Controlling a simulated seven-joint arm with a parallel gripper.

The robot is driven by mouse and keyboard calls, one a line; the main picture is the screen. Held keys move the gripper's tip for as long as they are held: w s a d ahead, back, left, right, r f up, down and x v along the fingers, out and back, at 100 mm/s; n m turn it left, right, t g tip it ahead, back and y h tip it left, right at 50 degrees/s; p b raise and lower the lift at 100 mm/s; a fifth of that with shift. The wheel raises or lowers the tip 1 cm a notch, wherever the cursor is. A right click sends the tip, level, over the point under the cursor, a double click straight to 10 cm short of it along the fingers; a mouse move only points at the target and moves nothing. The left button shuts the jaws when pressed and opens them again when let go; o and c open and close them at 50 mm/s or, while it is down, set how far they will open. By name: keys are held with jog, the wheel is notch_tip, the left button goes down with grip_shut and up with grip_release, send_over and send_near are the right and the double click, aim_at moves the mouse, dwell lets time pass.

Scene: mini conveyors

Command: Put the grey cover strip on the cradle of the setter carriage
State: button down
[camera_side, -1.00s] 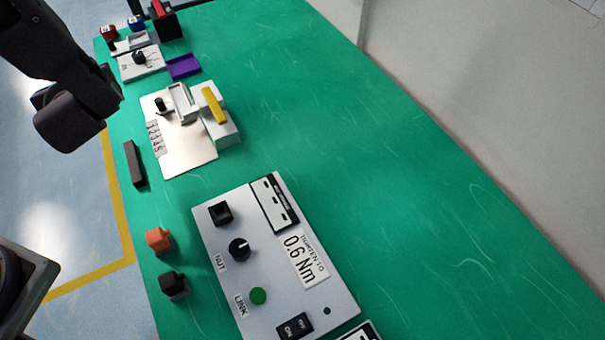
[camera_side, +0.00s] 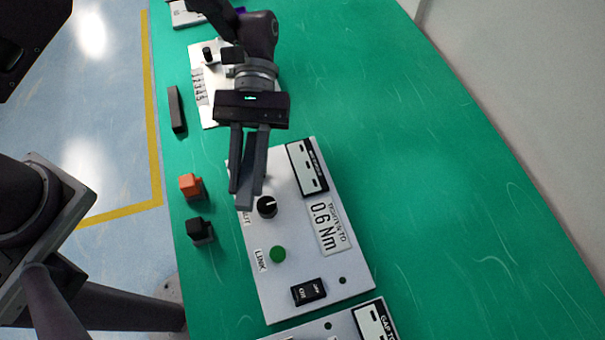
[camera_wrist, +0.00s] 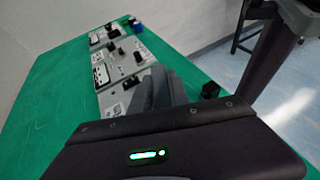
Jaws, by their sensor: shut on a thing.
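My gripper (camera_side: 246,190) is shut on a grey strip-like piece (camera_side: 246,201), apparently the grey cover strip, which points down between the fingers. It is over the upper left of the grey-white panel near the black knob; whether it touches is not clear. In the wrist view grey finger and strip shapes (camera_wrist: 165,88) overlap and are hard to part. A white plate (camera_side: 210,113) marked 1 to 5, with a black knob, is partly hidden behind my arm. I cannot make out the setter carriage or its cradle for sure.
The panel (camera_side: 295,255) has a dark knob (camera_side: 267,207), a green button (camera_side: 278,254) and a switch (camera_side: 308,291). An orange block (camera_side: 190,186), a black block (camera_side: 199,230) and a dark bar (camera_side: 176,110) lie along the left edge. The green table (camera_side: 420,190) is clear on the right.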

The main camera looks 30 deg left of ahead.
jog(key=w+d+r+n+t+h, duration=0.5)
jog(key=w+d+n+t+h, duration=0.15)
jog(key=w+d, duration=0.35)
notch_tip(320, 180, up, 6)
jog(key=f+n+t+h, duration=0.1)
jog(key=n+t+h, duration=0.1)
jog(key=n+t, duration=0.45)
send_over(362, 150)
notch_tip(362, 150, down, 23)
jog(key=shift+r, duration=0.1)
jog(key=c, duration=1.3)
grip_release()
jog(key=shift+y, duration=0.25)
jog(key=shift+o, duration=0.2)
